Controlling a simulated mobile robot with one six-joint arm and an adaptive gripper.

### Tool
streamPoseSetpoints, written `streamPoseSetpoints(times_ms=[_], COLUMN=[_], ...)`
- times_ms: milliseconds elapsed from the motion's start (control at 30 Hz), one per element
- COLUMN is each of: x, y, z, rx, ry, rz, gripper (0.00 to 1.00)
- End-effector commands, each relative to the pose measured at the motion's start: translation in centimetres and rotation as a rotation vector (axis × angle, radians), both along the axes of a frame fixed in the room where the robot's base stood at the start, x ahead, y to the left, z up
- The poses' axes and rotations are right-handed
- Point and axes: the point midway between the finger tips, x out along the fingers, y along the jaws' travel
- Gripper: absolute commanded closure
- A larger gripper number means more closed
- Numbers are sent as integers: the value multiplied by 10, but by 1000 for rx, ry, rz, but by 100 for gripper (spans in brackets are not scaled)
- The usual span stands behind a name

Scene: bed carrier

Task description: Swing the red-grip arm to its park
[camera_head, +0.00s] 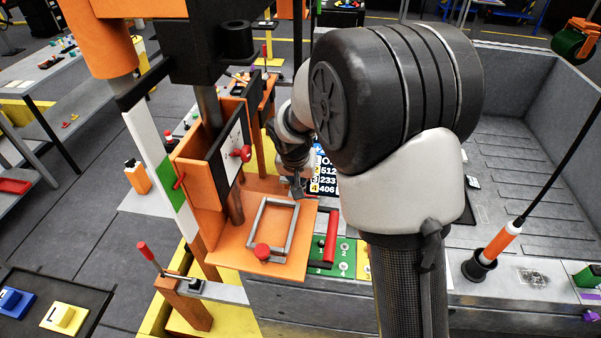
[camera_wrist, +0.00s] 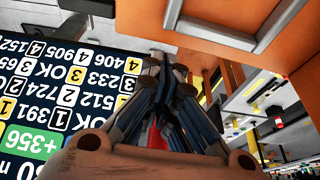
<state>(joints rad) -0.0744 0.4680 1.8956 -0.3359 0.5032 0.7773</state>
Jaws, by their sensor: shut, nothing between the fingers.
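A thick red grip (camera_head: 331,237) stands on a black mount beside the green numbered plate (camera_head: 345,252). A second, thinner lever with a red grip (camera_head: 145,251) leans up and left from a grey bracket at the front left. I cannot tell which is the named arm, and no park is clearly marked. My gripper (camera_head: 298,190) is over the back of the orange panel, apart from both red grips. In the wrist view my gripper (camera_wrist: 168,72) has its fingers together and empty. A small red patch (camera_wrist: 156,138) shows behind them; I cannot tell what it belongs to.
A grey frame (camera_head: 292,229) with a red knob (camera_head: 262,251) lies on the orange panel (camera_head: 236,252). A dark number board (camera_head: 324,175) stands close to my gripper. An upright orange post and black plate (camera_head: 226,160) are left. A grey open bed (camera_head: 530,130) is right.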

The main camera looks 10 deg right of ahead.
Motion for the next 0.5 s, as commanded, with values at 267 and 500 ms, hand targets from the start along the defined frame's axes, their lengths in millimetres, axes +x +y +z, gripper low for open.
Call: streamPoseSetpoints(times_ms=[267, 500], x=[-17, -17], y=[7, 7], z=[0, 0], rx=[0, 0], ry=[1, 1], rz=[-1, -1], gripper=[100, 100])
